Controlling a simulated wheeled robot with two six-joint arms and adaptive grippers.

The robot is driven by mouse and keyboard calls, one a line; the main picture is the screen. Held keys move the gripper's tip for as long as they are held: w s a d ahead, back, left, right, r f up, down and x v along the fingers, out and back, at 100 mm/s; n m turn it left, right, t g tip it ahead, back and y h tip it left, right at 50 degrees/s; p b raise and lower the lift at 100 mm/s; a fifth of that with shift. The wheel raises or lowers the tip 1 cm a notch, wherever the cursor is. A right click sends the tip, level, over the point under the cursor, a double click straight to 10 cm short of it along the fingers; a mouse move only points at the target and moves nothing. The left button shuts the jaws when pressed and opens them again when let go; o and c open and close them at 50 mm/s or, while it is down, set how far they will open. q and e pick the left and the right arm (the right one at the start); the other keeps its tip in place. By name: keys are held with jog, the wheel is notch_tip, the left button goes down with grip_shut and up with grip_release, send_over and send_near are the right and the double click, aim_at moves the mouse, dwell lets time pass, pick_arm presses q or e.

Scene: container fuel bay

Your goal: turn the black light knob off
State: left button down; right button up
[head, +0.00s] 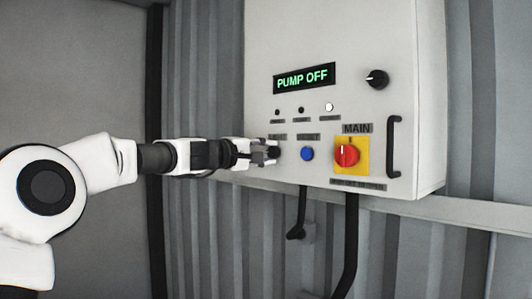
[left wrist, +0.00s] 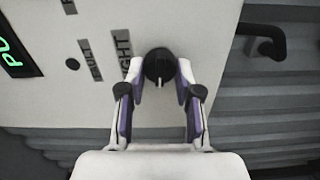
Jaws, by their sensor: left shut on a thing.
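The black light knob (left wrist: 159,63) is on the front of the pale control box, beside a label that ends in "IGHT" in the left wrist view. My left gripper (left wrist: 160,88) has one finger on each side of the knob and is shut on it. In the head view my left gripper (head: 268,153) reaches the box's lower left corner from the left and mostly hides the knob. A small pale mark shows on the knob's near side, but I cannot tell its setting clearly. My right gripper is not in view.
The control box (head: 262,50) has a green "PUMP OFF" display (head: 304,78), another black knob (head: 377,78), a blue button (head: 307,154), a red main switch (head: 347,154) on yellow and a black handle (head: 394,147). One small lamp (head: 329,106) looks white. Black cables hang below.

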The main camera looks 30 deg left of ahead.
pick_arm(q)
jog(key=shift+r+n, duration=0.15)
jog(key=shift+n, duration=0.45)
jog(key=c, duration=1.1)
grip_release()
jog(key=o, duration=0.3)
jog(key=shift+d, duration=0.1)
jog(key=shift+s, duration=0.25)
jog(key=v, duration=0.6)
jog(key=shift+s+a, duration=0.25)
jog(key=shift+s, duration=0.1)
